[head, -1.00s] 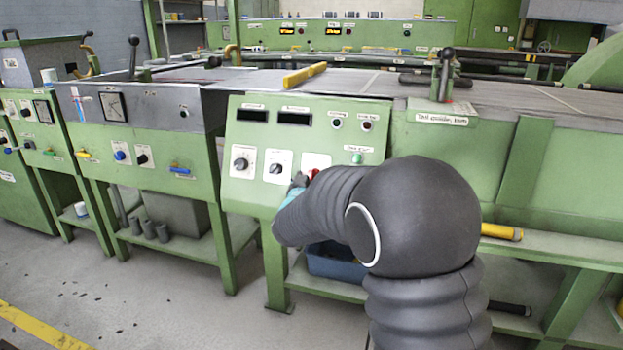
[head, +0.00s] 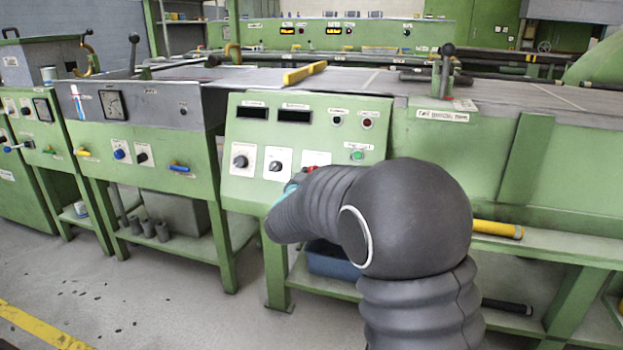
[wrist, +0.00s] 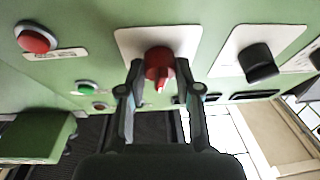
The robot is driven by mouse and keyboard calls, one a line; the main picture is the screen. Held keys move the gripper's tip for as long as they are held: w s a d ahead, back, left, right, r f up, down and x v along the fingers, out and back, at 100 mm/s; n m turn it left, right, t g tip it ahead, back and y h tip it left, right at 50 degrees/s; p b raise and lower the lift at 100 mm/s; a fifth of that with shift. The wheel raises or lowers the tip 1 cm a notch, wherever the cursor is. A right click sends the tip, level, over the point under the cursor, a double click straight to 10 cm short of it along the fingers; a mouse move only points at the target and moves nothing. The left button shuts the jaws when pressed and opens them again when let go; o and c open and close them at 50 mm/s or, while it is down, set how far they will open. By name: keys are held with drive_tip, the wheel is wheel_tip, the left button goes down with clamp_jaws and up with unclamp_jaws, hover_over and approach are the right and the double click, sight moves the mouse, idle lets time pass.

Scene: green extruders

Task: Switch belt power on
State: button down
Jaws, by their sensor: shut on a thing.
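A red rotary switch (wrist: 158,62) sits on a white plate on the green control panel (wrist: 100,20). My gripper (wrist: 160,72) has one finger on each side of the red switch and is shut on it. The switch's white pointer mark shows between the fingers. In the head view, a bit of the red switch (head: 311,169) shows over my wrist, and my arm hides the fingers. A green button (head: 357,155) sits right of the switch's plate on the same panel.
Black knobs on white plates (head: 274,166) sit left of the red switch. In the wrist view, a black knob (wrist: 259,62) is on the right and a red push button (wrist: 34,38) on the left. A yellow bar (head: 304,74) lies on the belt table.

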drive_tip(key=m+h, duration=0.1)
drive_tip(key=m, duration=0.2)
drive_tip(key=m+g+h+b, duration=0.1)
drive_tip(key=m, duration=0.1)
drive_tip(key=shift+w+a+m, duration=0.1)
drive_tip(key=shift+a+m, duration=0.1)
drive_tip(key=shift+m, duration=0.2)
drive_tip(key=m+g+h, duration=0.1)
drive_tip(key=m, duration=0.2)
drive_tip(key=m+g+h, duration=0.1)
drive_tip(key=m, duration=0.3)
drive_tip(key=shift+w+a+r+p, duration=0.1)
drive_tip(key=shift+p, duration=0.2)
drive_tip(key=c, duration=0.8)
unclamp_jaws()
drive_tip(key=v, duration=1.2)
drive_tip(key=shift+w+a, duration=0.1)
drive_tip(key=shift+a, duration=0.15)
